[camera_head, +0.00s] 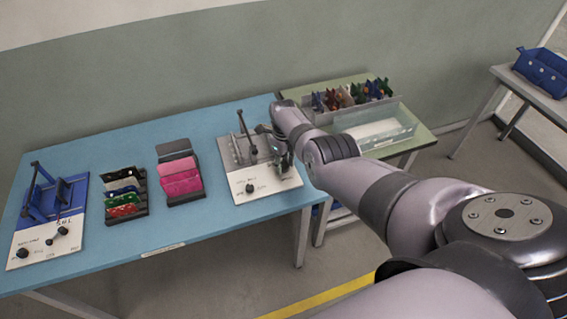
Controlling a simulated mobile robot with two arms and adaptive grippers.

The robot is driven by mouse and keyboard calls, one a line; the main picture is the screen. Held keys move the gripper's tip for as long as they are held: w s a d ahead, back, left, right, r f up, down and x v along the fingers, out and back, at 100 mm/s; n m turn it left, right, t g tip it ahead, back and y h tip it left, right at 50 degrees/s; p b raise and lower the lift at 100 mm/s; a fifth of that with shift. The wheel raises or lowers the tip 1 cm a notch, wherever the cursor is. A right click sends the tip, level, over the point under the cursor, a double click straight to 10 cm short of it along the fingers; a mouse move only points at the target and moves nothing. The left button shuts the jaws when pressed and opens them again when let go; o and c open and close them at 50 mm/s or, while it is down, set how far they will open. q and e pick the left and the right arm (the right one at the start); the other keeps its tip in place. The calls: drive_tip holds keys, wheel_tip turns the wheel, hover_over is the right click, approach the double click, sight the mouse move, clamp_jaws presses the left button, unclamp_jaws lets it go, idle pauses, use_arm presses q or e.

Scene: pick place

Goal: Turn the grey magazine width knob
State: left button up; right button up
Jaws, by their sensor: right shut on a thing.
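The grey device (234,152) with a white front panel (262,184) stands at the right end of the blue table. A black knob (250,188) shows on the panel's left part. My right gripper (284,164) reaches down over the right side of this device, at the panel's back right edge. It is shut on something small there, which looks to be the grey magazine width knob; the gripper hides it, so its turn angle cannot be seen. My left gripper is not in view.
A blue device (40,208) with black knobs stands at the table's left end. Card holders with dark and coloured (124,192) and pink (178,178) pieces stand between. A clear bin (385,128) and a rack of coloured items (350,95) are on the green table behind my right arm.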

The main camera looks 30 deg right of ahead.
sight(284, 165)
drive_tip(key=shift+w+r, duration=0.1)
idle(0.3)
drive_tip(key=o, duration=1.2)
drive_tip(key=shift+c, duration=0.2)
drive_tip(key=shift+r, duration=0.1)
wheel_tip(284, 165, up, 12)
